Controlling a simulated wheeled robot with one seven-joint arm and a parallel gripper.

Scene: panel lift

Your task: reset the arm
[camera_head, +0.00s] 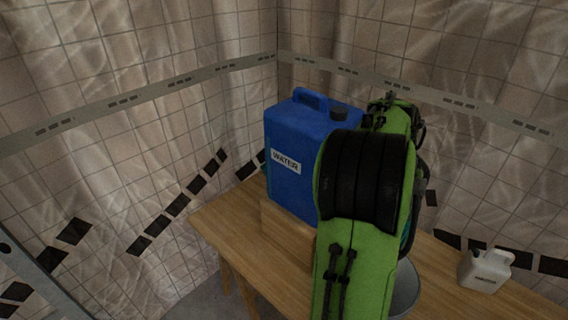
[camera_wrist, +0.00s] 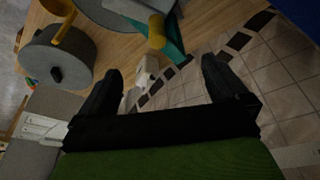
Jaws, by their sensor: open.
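My gripper (camera_wrist: 163,82) shows in the wrist view with its two black fingers spread wide and nothing between them. My green and black arm (camera_head: 360,220) rises through the middle of the head view, in front of the table. I cannot make out the fingers in the head view.
A small white jug (camera_head: 485,270) stands at the right. Grey round items (camera_wrist: 60,65) and a teal item (camera_wrist: 172,42) show in the wrist view. Tiled walls stand behind.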

